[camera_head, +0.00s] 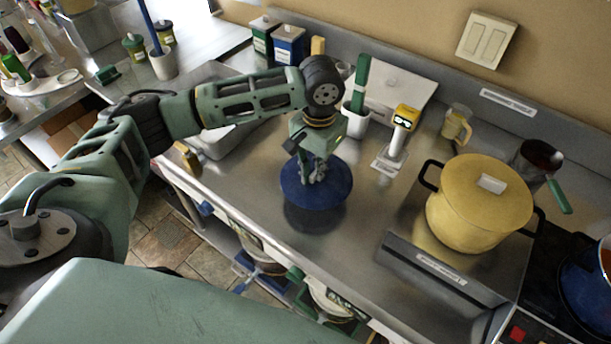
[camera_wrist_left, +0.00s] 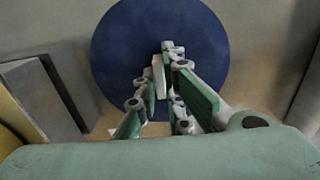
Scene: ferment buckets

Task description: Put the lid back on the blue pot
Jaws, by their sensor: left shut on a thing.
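My left gripper (camera_head: 317,174) is shut on the small handle at the middle of the round blue lid (camera_head: 294,195). The lid is roughly level over the steel counter, with a dark reflection below it; it looks slightly raised, but I cannot be sure. In the left wrist view, the fingers (camera_wrist_left: 168,62) pinch the pale handle, with the blue disc (camera_wrist_left: 120,45) behind. The blue pot (camera_head: 583,292) is at the right edge of the head view, on a dark hob, partly cut off. It is open, with orange-red contents showing. My right gripper is not in view.
A yellow lidded pot (camera_head: 465,217) stands on the counter between the blue lid and the blue pot. A yellow-headed device (camera_head: 400,130), a white cup (camera_head: 355,122), a small jug (camera_head: 457,124) and a green-handled saucepan (camera_head: 535,160) stand behind.

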